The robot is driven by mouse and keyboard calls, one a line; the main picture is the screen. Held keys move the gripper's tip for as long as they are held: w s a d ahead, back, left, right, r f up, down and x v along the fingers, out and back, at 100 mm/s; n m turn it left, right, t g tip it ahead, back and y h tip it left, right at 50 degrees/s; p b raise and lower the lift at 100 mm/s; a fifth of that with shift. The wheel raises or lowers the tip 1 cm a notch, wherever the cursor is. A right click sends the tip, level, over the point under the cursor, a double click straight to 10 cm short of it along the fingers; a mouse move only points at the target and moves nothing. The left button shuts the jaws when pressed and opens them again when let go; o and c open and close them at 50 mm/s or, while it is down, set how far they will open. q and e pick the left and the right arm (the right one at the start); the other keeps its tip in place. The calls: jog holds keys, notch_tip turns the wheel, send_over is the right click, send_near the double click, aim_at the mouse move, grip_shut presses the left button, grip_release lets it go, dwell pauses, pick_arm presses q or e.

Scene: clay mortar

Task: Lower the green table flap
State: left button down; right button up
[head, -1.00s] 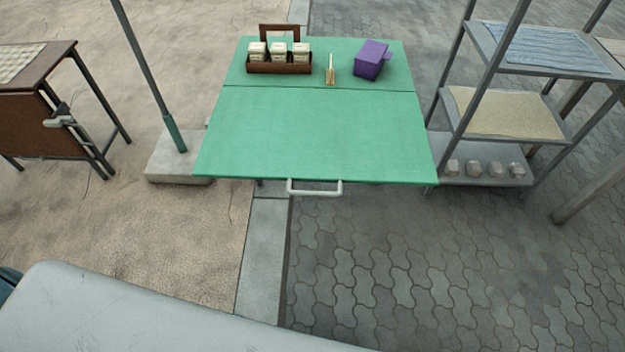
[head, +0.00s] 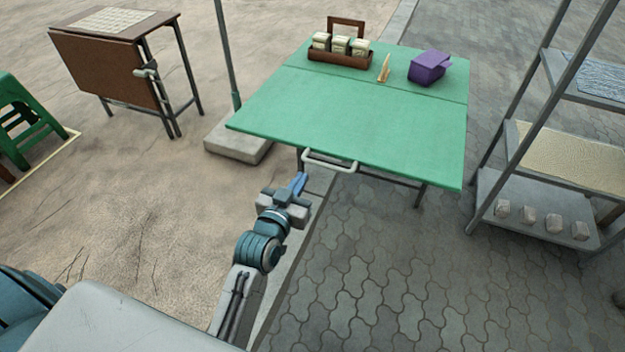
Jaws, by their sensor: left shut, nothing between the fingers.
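The green table flap (head: 350,128) is the near part of a green table top. It is level with the back part, with a dark seam between them. A pale handle (head: 330,162) sticks out from its near edge. My left gripper (head: 301,182) is shut and empty, just below and left of the handle in the picture, apart from it as far as I can tell. My right gripper is not in view.
On the back of the table stand a brown caddy (head: 340,60) with white jars, a small upright tan item (head: 384,68) and a purple box (head: 429,67). A shelf rack (head: 560,150) stands right. A pole (head: 225,60) rises left. A brown table (head: 105,70) and green stool (head: 22,120) are farther left.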

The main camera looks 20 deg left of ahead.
pick_arm(q)
send_over(315, 163)
jog(key=s+d, duration=0.1)
jog(key=s, duration=0.3)
jog(key=f, duration=0.2)
jog(key=w+f, duration=0.1)
jog(key=shift+w+f, duration=0.2)
jog(key=shift+f, duration=0.15)
jog(key=shift+f+b, duration=0.3)
jog(key=shift+f, duration=0.1)
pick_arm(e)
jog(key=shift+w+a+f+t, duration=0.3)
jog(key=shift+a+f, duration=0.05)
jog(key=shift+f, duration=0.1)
